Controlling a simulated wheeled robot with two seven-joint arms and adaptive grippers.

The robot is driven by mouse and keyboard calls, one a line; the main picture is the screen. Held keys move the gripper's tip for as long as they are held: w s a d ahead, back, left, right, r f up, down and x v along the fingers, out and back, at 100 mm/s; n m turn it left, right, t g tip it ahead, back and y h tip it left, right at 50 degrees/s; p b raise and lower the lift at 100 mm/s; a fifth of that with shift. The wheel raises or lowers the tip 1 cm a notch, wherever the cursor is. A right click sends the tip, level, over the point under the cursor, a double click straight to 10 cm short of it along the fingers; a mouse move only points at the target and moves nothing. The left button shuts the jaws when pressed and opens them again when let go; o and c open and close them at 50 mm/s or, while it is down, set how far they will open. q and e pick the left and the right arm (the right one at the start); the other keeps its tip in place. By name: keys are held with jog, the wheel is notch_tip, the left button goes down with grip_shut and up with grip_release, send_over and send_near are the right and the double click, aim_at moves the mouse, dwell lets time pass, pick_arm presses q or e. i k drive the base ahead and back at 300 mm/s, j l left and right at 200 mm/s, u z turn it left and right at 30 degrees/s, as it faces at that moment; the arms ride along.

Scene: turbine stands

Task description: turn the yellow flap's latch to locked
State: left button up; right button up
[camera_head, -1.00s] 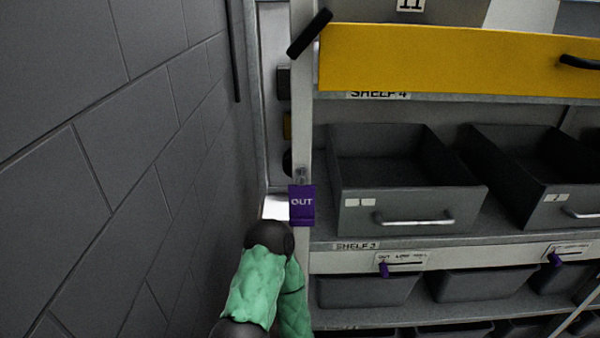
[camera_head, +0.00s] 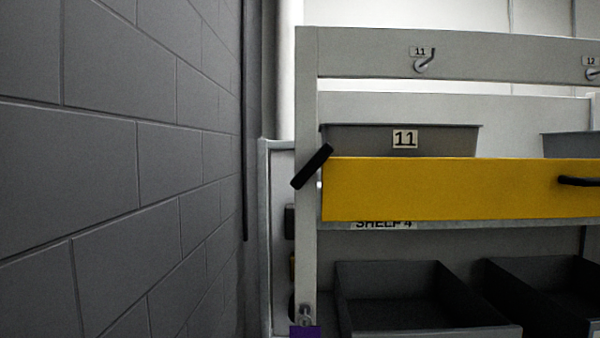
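The yellow flap (camera_head: 430,190) stands as a wide panel across the front of the shelf marked "SHELF 4". Its latch (camera_head: 312,167) is a black bar at the flap's left end, on the rack's left post. The bar is tilted, with its upper end to the right, over the flap's left edge. A black handle (camera_head: 578,181) sits on the flap at the right edge of the view. Neither of my grippers is in view.
A grey bin labelled 11 (camera_head: 350,139) stands behind the flap. Open grey drawers (camera_head: 400,300) are below. The rack's left post (camera_head: 306,90) stands near a dark block wall (camera_head: 110,170). A purple tag (camera_head: 305,332) hangs at the bottom edge.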

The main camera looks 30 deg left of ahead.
aim_at(325, 151)
jog(key=k+l+u, duration=0.1)
jog(key=l+u, duration=0.25)
jog(key=k+l+u, duration=0.1)
jog(key=l+u, duration=0.2)
jog(key=k+l+u, duration=0.15)
jog(key=l+u, duration=0.2)
